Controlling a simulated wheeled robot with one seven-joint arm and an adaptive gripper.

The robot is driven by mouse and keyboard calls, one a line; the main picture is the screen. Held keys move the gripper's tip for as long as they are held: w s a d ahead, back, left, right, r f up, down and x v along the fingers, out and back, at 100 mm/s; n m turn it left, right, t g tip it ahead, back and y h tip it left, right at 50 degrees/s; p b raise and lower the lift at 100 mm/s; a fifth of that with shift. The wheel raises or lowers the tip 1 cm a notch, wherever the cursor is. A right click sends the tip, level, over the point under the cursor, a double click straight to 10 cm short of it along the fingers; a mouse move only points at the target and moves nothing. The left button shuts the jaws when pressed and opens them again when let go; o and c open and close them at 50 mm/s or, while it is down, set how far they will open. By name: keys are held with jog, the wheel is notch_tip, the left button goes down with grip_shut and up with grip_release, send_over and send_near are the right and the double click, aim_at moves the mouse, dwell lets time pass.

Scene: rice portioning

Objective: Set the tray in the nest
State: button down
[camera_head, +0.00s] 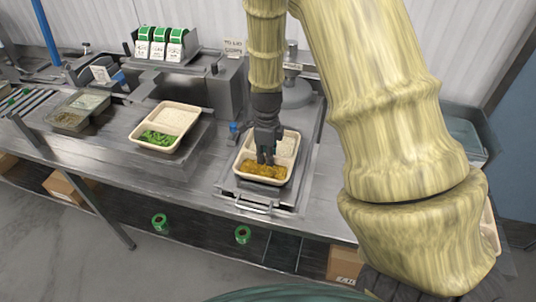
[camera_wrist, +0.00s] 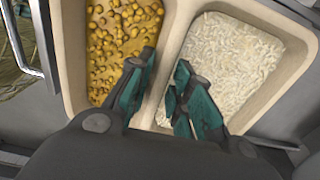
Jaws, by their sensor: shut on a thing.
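A cream two-compartment tray (camera_head: 262,182) holds white rice in one compartment and yellow chickpea-like food in the other. My gripper (camera_head: 266,161) reaches down onto it from above. In the wrist view, the fingers of my gripper (camera_wrist: 164,70) straddle the divider of the tray (camera_wrist: 72,75) and are shut on it. The tray is over the steel nest (camera_head: 225,185), which has a handle (camera_head: 252,208) at its front. The tray hides the nest's middle, so I cannot tell whether it is fully seated or slightly above.
Another cream tray (camera_head: 138,140) with rice and green vegetables stands on a steel platform to the left. A steel food container (camera_head: 68,122) is farther left. A steel machine (camera_head: 225,85) and green-and-white packs (camera_head: 160,48) stand behind. The counter's front edge is close to the handle.

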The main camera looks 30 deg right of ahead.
jog(key=shift+s+r, duration=0.4)
jog(key=shift+s, duration=0.1)
jog(key=shift+s+r, duration=0.1)
jog(key=shift+w+p, duration=0.25)
jog(key=shift+p, duration=0.05)
jog(key=shift+s+r, duration=0.15)
jog(key=shift+s, duration=0.2)
jog(key=shift+a, duration=0.1)
jog(key=shift+w+f+p, duration=0.3)
jog(key=shift+w+f, duration=0.05)
jog(key=shift+f, duration=0.05)
jog(key=shift+f+p, duration=0.3)
jog(key=shift+f, duration=0.15)
dwell(1.3)
